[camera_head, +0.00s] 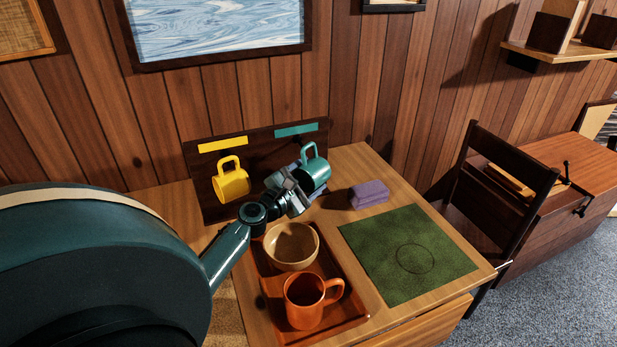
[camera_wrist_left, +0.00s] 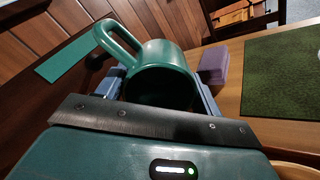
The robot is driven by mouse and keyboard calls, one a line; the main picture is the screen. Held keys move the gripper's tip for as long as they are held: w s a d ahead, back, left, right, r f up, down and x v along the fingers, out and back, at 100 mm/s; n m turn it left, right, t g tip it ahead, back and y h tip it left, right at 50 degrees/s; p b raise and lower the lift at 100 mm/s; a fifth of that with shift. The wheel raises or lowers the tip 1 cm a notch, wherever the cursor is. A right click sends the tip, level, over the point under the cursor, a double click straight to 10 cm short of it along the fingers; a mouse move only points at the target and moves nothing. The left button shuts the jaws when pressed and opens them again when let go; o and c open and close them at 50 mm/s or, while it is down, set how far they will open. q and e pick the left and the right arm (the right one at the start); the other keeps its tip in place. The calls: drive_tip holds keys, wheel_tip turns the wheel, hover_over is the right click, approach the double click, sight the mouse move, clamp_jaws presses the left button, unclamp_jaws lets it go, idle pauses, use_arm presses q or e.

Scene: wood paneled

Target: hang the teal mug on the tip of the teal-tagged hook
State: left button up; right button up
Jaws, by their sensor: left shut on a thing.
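The teal mug (camera_head: 316,171) is held tilted in front of the dark hook board (camera_head: 262,148), on its right side under the teal tag (camera_head: 296,129). My left gripper (camera_head: 298,186) is shut on the mug's body. In the left wrist view the mug (camera_wrist_left: 166,62) sits between the fingers with its handle pointing up and left, towards the teal tag (camera_wrist_left: 75,55). The teal-tagged hook is mostly hidden in the head view, so I cannot tell whether the handle touches it. My right gripper is not in view.
A yellow mug (camera_head: 231,182) hangs under the yellow tag (camera_head: 223,144). A tray (camera_head: 346,318) holds a wooden bowl (camera_head: 291,247) and an orange mug (camera_head: 306,302).

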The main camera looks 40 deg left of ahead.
use_arm(q)
drive_tip(key=shift+w+a+b, duration=0.3)
drive_tip(key=shift+a, duration=0.25)
drive_tip(key=shift+w+a+b, duration=0.3)
drive_tip(key=shift+a, duration=0.25)
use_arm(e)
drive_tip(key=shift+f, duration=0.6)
use_arm(q)
drive_tip(key=shift+w+a+f+b, duration=0.2)
drive_tip(key=shift+a+f+b, duration=0.2)
drive_tip(key=shift+b, duration=0.2)
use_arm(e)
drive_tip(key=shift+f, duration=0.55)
use_arm(q)
drive_tip(key=shift+w+a+f, duration=0.1)
drive_tip(key=shift+a, duration=0.05)
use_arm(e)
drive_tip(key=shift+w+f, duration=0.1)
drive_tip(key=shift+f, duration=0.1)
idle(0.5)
